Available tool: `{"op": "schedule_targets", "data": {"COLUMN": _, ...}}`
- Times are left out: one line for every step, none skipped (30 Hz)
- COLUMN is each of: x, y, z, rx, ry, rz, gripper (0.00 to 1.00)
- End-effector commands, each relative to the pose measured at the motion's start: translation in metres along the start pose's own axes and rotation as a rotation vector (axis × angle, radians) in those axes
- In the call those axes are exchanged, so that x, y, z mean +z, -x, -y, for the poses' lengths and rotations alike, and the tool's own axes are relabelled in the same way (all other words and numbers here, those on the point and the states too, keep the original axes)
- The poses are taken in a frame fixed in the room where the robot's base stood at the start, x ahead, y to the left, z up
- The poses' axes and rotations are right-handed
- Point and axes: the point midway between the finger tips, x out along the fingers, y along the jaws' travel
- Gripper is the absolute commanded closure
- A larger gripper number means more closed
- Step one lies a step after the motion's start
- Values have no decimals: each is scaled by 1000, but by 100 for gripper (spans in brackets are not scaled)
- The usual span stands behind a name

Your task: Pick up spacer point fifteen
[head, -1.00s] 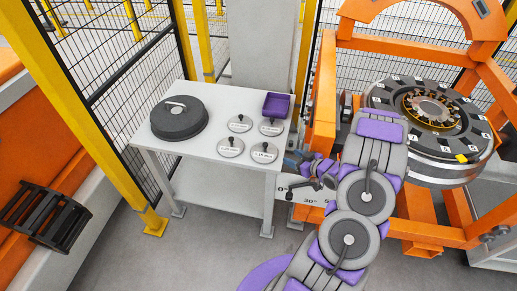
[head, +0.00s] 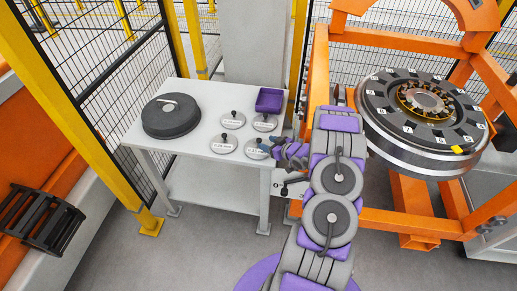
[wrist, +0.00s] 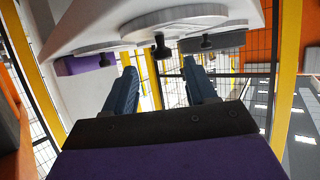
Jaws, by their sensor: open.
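The 0.15 mm spacer (head: 255,152) is a flat grey disc with a black knob, at the front right of the white table. My gripper (head: 275,150) is at its right side and partly covers it and its label. In the wrist view, my gripper's two blue fingers (wrist: 160,90) are apart with nothing between them. That view looks upside down. A large disc (wrist: 170,18) hangs at its top, its black knob in line with the finger gap but beyond the tips. I cannot read its label there.
Other knobbed spacers (head: 223,145) (head: 233,121) (head: 264,124) lie close by on the table (head: 185,145). A purple bin (head: 269,100) stands behind them, and a large dark round part (head: 171,118) at left. The orange gantry (head: 400,222) with its wheel is close to my arm's right.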

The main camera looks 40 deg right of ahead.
Motion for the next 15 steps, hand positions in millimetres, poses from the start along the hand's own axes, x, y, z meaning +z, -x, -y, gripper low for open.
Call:
{"op": "schedule_targets", "data": {"x": 2, "y": -10, "z": 3, "rx": -4, "ry": 1, "rz": 1, "gripper": 44}}
{"op": "schedule_targets", "data": {"x": 2, "y": -14, "z": 3, "rx": -3, "ry": 1, "rz": 1, "gripper": 44}}
{"op": "schedule_targets", "data": {"x": 2, "y": -21, "z": 3, "rx": -3, "ry": 1, "rz": 2, "gripper": 44}}
{"op": "schedule_targets", "data": {"x": 2, "y": -25, "z": 3, "rx": -3, "ry": 2, "rz": 2, "gripper": 44}}
{"op": "schedule_targets", "data": {"x": 1, "y": -30, "z": 3, "rx": -2, "ry": 3, "rz": 2, "gripper": 44}}
{"op": "schedule_targets", "data": {"x": 0, "y": -34, "z": 2, "rx": -1, "ry": 5, "rz": 1, "gripper": 44}}
{"op": "schedule_targets", "data": {"x": 0, "y": -36, "z": 2, "rx": -1, "ry": 5, "rz": 0, "gripper": 44}}
{"op": "schedule_targets", "data": {"x": -1, "y": -38, "z": 2, "rx": 0, "ry": 5, "rz": 0, "gripper": 44}}
{"op": "schedule_targets", "data": {"x": -1, "y": -40, "z": 2, "rx": 0, "ry": 4, "rz": 0, "gripper": 44}}
{"op": "schedule_targets", "data": {"x": -1, "y": -40, "z": 2, "rx": 1, "ry": 4, "rz": 0, "gripper": 44}}
{"op": "schedule_targets", "data": {"x": -1, "y": -40, "z": 2, "rx": 1, "ry": 4, "rz": 0, "gripper": 44}}
{"op": "schedule_targets", "data": {"x": -1, "y": -39, "z": 2, "rx": 1, "ry": 3, "rz": 0, "gripper": 44}}
{"op": "schedule_targets", "data": {"x": -1, "y": -39, "z": 2, "rx": 1, "ry": 3, "rz": 0, "gripper": 44}}
{"op": "schedule_targets", "data": {"x": -1, "y": -39, "z": 2, "rx": 1, "ry": 3, "rz": 0, "gripper": 44}}
{"op": "schedule_targets", "data": {"x": -1, "y": -39, "z": 2, "rx": 0, "ry": 2, "rz": 0, "gripper": 45}}
